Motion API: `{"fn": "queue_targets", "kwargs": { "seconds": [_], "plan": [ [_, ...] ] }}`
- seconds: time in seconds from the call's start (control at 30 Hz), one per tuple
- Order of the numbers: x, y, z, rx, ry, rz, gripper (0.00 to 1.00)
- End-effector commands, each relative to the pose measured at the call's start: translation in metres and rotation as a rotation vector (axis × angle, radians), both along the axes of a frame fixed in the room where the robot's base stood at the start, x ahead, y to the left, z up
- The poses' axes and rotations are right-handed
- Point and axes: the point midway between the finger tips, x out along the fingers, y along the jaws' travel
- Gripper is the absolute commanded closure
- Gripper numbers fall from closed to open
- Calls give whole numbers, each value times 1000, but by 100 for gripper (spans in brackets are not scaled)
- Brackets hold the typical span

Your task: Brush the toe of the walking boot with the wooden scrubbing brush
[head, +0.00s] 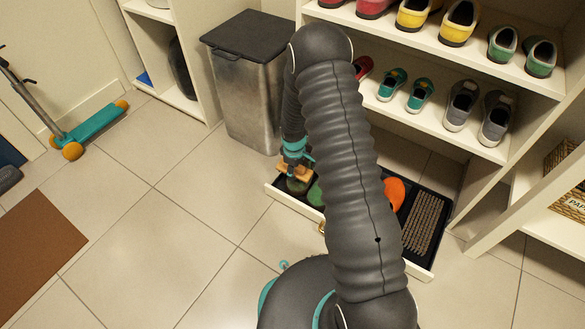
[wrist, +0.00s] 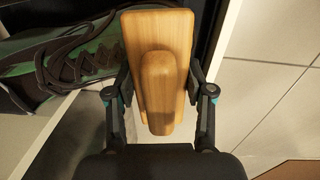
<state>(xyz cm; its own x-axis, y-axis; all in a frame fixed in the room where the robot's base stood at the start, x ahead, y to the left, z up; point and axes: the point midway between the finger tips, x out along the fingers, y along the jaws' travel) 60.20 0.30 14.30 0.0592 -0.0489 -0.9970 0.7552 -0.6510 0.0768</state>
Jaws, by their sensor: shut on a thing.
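The wooden scrubbing brush (wrist: 157,45) is a pale wood block with a raised rounded grip; its bristles are hidden in the wrist view. My gripper (wrist: 158,95) is shut on the grip, one finger on each side. In the head view my gripper (head: 295,155) holds the brush (head: 292,171) at the left end of a low open drawer. The walking boot (wrist: 75,62), green and dark grey with dark laces, is just left of the brush in the wrist view. Only part of it shows, and I cannot tell whether the brush touches it. In the head view a green patch (head: 316,194) shows beside my arm.
The white-fronted drawer (head: 436,262) also holds an orange item (head: 394,193) and a ribbed brown mat (head: 425,222). Shoe shelves (head: 480,72) stand above it. A metal bin (head: 245,100) stands to the left.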

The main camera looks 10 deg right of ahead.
Motion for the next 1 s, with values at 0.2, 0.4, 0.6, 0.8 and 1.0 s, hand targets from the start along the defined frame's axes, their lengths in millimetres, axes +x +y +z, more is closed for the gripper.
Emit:
{"fn": "queue_targets", "kwargs": {
  "seconds": [0.2,0.4,0.6,0.8,1.0],
  "plan": [
    [-5,-5,-1,0,3,-1,75],
    [-12,-13,0,0,3,-2,75],
    [-19,-21,0,-1,4,1,75],
    [-17,-19,0,-1,2,2,75],
    [-8,-8,0,-1,1,2,75]
  ]
}}
